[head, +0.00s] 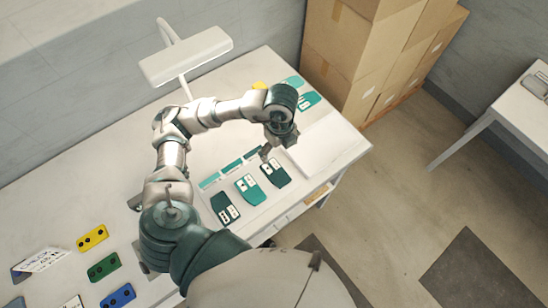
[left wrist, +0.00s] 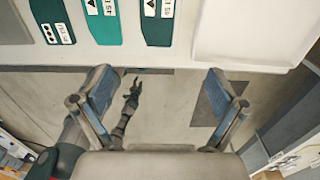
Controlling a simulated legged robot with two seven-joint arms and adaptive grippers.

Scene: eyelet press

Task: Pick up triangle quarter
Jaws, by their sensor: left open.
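Three labelled cards lie in a row near the table's front edge. In the left wrist view, the middle teal card (left wrist: 92,28) and the right dark teal card (left wrist: 157,30) each carry a triangle mark; the left dark card (left wrist: 45,10) shows dots. I cannot tell which one is the triangle quarter. In the head view the row shows as a left card (head: 225,211), a middle card (head: 250,191) and a right card (head: 275,174). My left gripper (head: 268,152) is open and empty above the right card. My right gripper (left wrist: 132,90) shows small and low in the wrist view.
A blank white tray (head: 322,145) lies right of the cards. Teal strips (head: 232,168) lie behind them. A white lamp (head: 186,55) stands at the back. Yellow (head: 92,237), green (head: 104,267) and blue (head: 118,297) blocks lie at the left. Cardboard boxes (head: 360,50) stand beyond the table.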

